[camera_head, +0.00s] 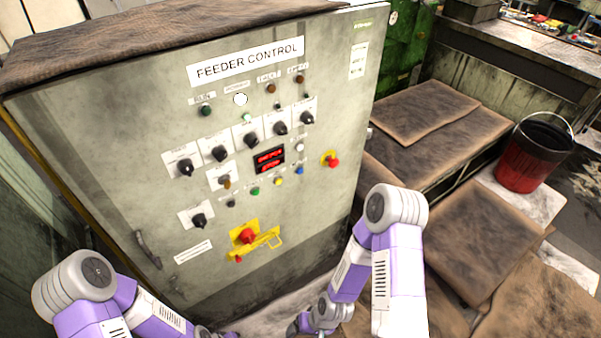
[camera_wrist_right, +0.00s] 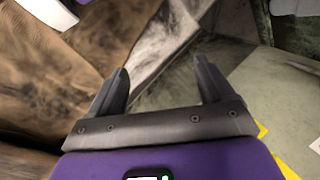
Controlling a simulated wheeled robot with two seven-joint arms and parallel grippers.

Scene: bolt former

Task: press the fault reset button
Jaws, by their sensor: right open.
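The feeder control cabinet (camera_head: 120,150) stands in front of me with knobs, lamps and buttons on its face. A blue button (camera_head: 299,170), a yellow one (camera_head: 278,181), a green one (camera_head: 255,191) and a black one (camera_head: 231,203) form a slanting row below the red display (camera_head: 269,160). Their labels are too small to read, so I cannot tell which one is fault reset. In the wrist view my right gripper (camera_wrist_right: 160,75) is open and empty, its fingers apart. In the head view it is low, below the panel buttons. My left gripper is not visible.
A red emergency button (camera_head: 333,161) sits right of the display. A yellow-backed red switch (camera_head: 248,236) is low on the cabinet, with a handle (camera_head: 148,250) to its left. Brown mats (camera_head: 480,240) and a red bucket (camera_head: 530,160) lie to the right.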

